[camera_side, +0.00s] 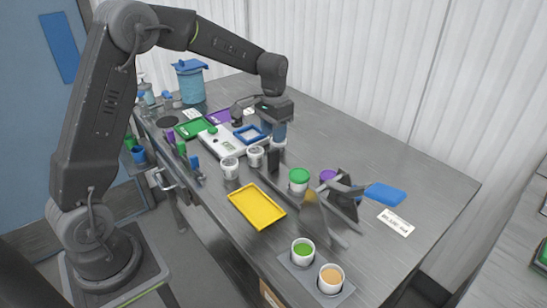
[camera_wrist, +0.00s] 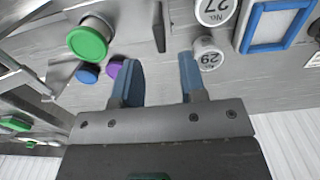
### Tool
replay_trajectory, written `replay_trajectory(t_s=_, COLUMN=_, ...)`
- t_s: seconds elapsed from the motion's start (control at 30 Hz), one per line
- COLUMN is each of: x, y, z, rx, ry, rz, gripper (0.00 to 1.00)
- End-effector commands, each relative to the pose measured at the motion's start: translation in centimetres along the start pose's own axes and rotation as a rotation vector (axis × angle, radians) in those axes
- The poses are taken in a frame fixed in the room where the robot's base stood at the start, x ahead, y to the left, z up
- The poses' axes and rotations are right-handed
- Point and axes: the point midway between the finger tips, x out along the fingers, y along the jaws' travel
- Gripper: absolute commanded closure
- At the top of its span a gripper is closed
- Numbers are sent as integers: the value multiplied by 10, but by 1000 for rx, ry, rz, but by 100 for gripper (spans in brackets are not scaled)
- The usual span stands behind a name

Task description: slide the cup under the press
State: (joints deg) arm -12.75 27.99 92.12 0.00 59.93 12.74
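The press (camera_side: 335,200), a grey frame with a blue handle (camera_side: 385,194), stands right of centre in the side view. A white cup with a green lid (camera_side: 299,178) stands just behind its left side; its green top also shows in the wrist view (camera_wrist: 88,42). A purple-topped item (camera_side: 327,176) is close behind the press. Two white cups (camera_side: 230,168) (camera_side: 255,156) stand left of it. Numbered tops 27 (camera_wrist: 215,10) and 29 (camera_wrist: 208,54) show in the wrist view. My gripper (camera_wrist: 159,82) is open, with nothing visible between its blue fingers.
A yellow tray (camera_side: 248,191) lies in front of the cups. Cups with green (camera_side: 302,249) and orange (camera_side: 330,276) contents stand on a plate at the near edge. A dark upright post (camera_side: 273,160) stands near the green-lidded cup. The table's right side is mostly clear.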

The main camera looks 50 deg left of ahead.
Motion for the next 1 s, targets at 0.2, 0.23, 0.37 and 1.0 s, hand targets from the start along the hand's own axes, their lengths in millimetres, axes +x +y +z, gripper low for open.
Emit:
replay_trajectory(t_s=0.2, x=47, y=0, z=1, rx=0, ry=-4, rz=1, gripper=62)
replay_trajectory(t_s=0.23, x=52, y=0, z=1, rx=0, ry=-4, rz=1, gripper=62)
replay_trajectory(t_s=0.37, x=71, y=0, z=0, rx=0, ry=-2, rz=0, gripper=62)
replay_trajectory(t_s=1.0, x=88, y=0, z=0, rx=0, ry=1, rz=0, gripper=74)
